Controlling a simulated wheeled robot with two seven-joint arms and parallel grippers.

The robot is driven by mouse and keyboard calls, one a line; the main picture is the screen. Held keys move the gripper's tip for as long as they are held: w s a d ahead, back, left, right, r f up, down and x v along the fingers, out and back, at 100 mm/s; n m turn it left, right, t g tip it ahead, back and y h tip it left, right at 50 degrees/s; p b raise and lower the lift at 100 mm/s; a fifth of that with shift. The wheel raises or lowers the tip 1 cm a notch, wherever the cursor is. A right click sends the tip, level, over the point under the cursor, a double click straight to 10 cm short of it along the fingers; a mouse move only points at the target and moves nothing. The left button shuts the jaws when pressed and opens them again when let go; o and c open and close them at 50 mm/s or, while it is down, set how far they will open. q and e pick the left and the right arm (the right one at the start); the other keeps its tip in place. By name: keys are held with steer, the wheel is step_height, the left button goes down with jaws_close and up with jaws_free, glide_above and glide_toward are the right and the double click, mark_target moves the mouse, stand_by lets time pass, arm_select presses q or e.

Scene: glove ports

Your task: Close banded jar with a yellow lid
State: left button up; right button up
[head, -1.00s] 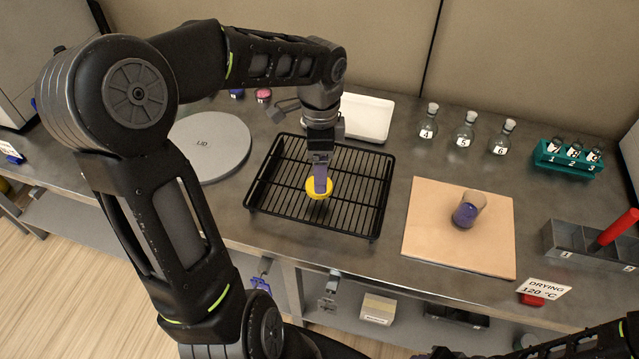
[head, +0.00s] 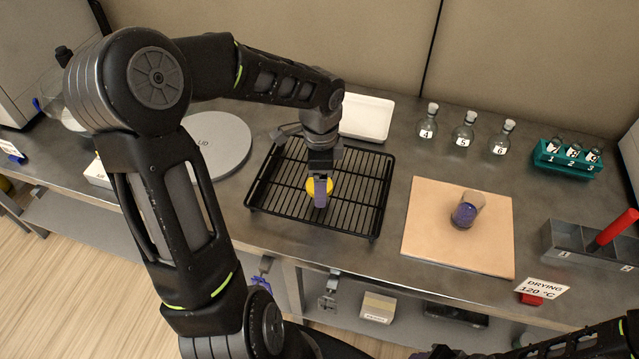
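The yellow lid (head: 311,186) lies on the black wire rack (head: 366,216). My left gripper (head: 320,190) points down at the lid, with one finger in front of it. The other finger is hidden, so I cannot tell whether the grip is closed on the lid. A clear jar (head: 467,210) with purple-blue contents stands open on the tan board (head: 432,240), right of the rack. I cannot make out a band on it. My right gripper is out of view.
A grey divided box (head: 568,240) sits at the right.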

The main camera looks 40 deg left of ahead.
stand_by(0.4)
arm_select(q)
steer(key=c, duration=1.4)
step_height(320, 180, up, 10)
stand_by(0.6)
